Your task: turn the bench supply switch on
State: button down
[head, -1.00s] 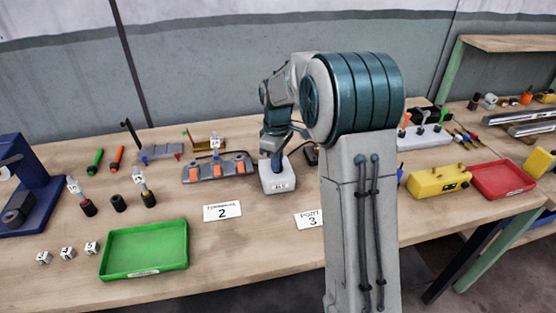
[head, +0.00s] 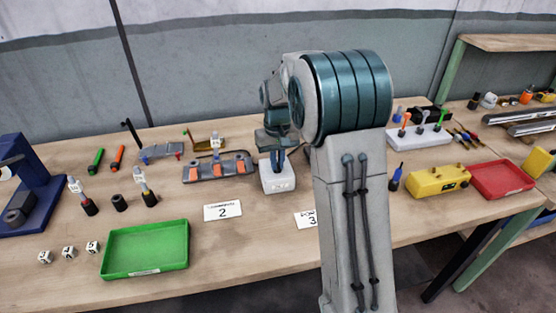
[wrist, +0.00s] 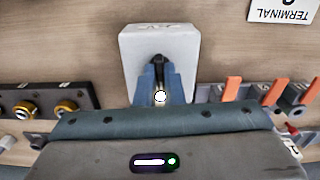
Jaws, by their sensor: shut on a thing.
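The bench supply is a small white box (head: 278,180) standing on the bench in the head view, with a label on its front. The same white box (wrist: 140,43) fills the top middle of the wrist view. Its switch is a dark lever (wrist: 158,64) with a pale round tip. My gripper (wrist: 158,78) has its two blue fingers shut on this lever, one on each side. In the head view my gripper (head: 277,158) is right above the box, and the lever is hidden there by the hand. I cannot tell which way the lever is set.
A grey strip with orange switches (head: 232,167) stands close left of the box. A card marked 2 (head: 222,212) lies in front. A green tray (head: 145,250) is at front left. A yellow box (head: 438,181) and red tray (head: 502,181) lie right of my arm.

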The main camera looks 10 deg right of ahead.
jog(key=shift+r+m, duration=0.1)
jog(key=shift+m, duration=0.4)
jog(key=c, duration=1.5)
grip_release()
jog(key=shift+c, duration=0.2)
notch_tip(320, 180, up, 14)
